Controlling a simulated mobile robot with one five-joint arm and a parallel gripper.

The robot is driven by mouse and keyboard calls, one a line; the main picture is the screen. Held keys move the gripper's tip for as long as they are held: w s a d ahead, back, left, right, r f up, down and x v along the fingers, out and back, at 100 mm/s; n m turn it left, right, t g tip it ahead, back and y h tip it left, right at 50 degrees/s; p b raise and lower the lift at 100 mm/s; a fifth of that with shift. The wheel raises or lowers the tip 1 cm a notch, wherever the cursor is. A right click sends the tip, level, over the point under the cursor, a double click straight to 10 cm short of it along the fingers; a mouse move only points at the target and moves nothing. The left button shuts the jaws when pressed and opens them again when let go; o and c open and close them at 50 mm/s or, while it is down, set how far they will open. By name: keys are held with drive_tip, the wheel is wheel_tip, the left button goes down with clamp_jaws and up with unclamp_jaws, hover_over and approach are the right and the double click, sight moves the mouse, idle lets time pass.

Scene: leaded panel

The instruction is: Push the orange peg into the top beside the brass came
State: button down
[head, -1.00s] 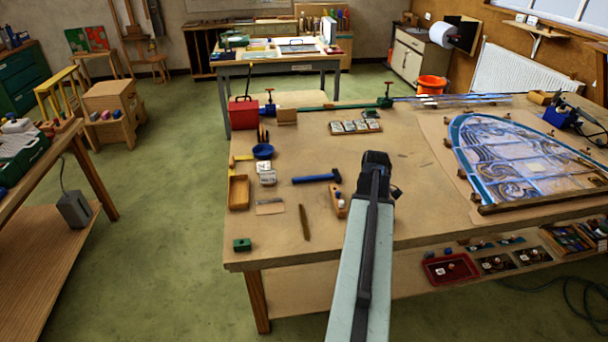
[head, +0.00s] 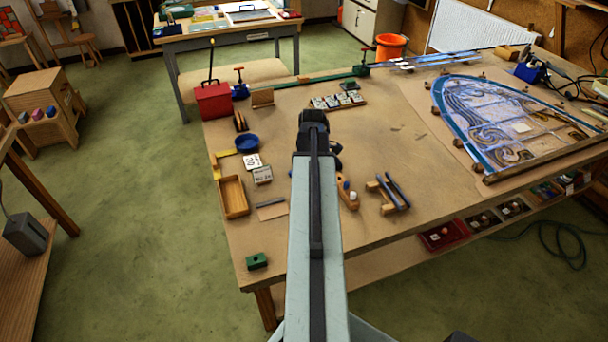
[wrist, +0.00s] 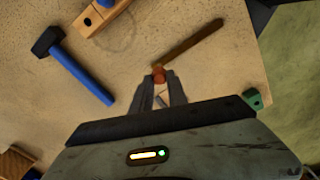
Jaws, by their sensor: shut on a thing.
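In the wrist view my gripper (wrist: 158,84) is shut on a small orange-red peg (wrist: 158,74), whose rounded head shows between the fingertips. The brass came (wrist: 190,51), a thin brown strip, lies on the bench top (wrist: 225,75). Its near end is right beside or just behind the peg; I cannot tell if they touch. The peg's lower end and any hole under it are hidden. In the head view my arm covers the peg, the came and the fingertips.
A blue-handled hammer (wrist: 80,75) and a wooden plane (wrist: 103,14) lie left of the gripper. A green block (head: 257,261) sits near the bench corner. A wooden tray (head: 232,196) and blue bowl (head: 247,143) stand left; the leaded panel (head: 510,120) lies right.

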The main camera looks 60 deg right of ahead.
drive_tip(key=shift+s, duration=0.1)
drive_tip(key=shift+s+d+f+b, duration=0.1)
drive_tip(key=shift+d+f+b, duration=0.05)
drive_tip(key=shift+f+b, duration=0.25)
wheel_tip(320, 180, down, 5)
drive_tip(key=b, duration=0.5)
drive_tip(key=shift+f+b, duration=0.6)
idle(0.6)
drive_tip(key=c, duration=1.2)
unclamp_jaws()
drive_tip(key=shift+c, duration=0.2)
